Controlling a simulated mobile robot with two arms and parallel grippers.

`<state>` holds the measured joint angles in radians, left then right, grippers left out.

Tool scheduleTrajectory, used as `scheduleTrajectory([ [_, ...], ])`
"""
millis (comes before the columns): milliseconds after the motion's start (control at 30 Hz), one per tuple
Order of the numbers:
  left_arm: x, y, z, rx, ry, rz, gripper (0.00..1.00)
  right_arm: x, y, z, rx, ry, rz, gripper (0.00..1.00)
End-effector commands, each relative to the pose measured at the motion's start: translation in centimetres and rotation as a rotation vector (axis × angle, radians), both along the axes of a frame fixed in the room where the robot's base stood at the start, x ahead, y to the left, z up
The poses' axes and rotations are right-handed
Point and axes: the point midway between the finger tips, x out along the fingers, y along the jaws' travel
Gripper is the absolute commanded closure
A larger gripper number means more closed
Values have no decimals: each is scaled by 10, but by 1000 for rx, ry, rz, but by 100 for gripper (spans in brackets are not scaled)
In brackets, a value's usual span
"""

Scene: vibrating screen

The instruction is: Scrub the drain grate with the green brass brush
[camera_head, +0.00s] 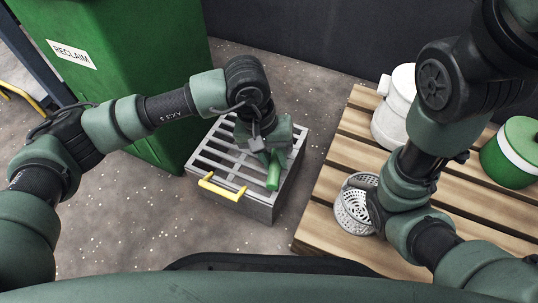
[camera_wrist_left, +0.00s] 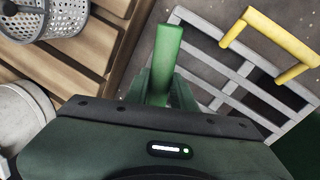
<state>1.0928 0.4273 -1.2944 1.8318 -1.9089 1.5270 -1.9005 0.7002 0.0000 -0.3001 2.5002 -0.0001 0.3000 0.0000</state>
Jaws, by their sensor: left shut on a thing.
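The drain grate (camera_head: 215,160) is a grey slatted metal grid with a yellow handle (camera_head: 222,188), on top of a grey box on the floor. It also shows in the left wrist view (camera_wrist_left: 205,47). The green brush (camera_head: 273,172) is over the grate's right part, its green handle toward the front; the handle also shows in the left wrist view (camera_wrist_left: 167,50). My left gripper (camera_head: 270,150) is shut on the brush above the grate. The brush's bristles are hidden, so I cannot tell whether they touch the bars.
A wooden slatted pallet (camera_head: 338,165) stands right of the grate. On it are a perforated metal basket (camera_head: 352,208), a white container (camera_head: 392,122) and a green-and-white tub (camera_head: 512,152). A green RECLAIM bin (camera_head: 135,70) stands behind left. Bare floor lies in front left.

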Motion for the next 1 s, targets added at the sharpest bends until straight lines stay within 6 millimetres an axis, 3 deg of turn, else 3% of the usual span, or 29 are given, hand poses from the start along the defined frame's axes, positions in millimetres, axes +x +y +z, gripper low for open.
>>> scheduleTrajectory([
  [167,-6,-5,-2,4,8,-3,100,0,0,-3,0,-2,0,64],
  [600,10,32,0,4,5,1,100,0,0,-10,0,-1,0,64],
  [1000,21,55,-1,3,2,2,100,0,0,-17,0,1,0,64],
])
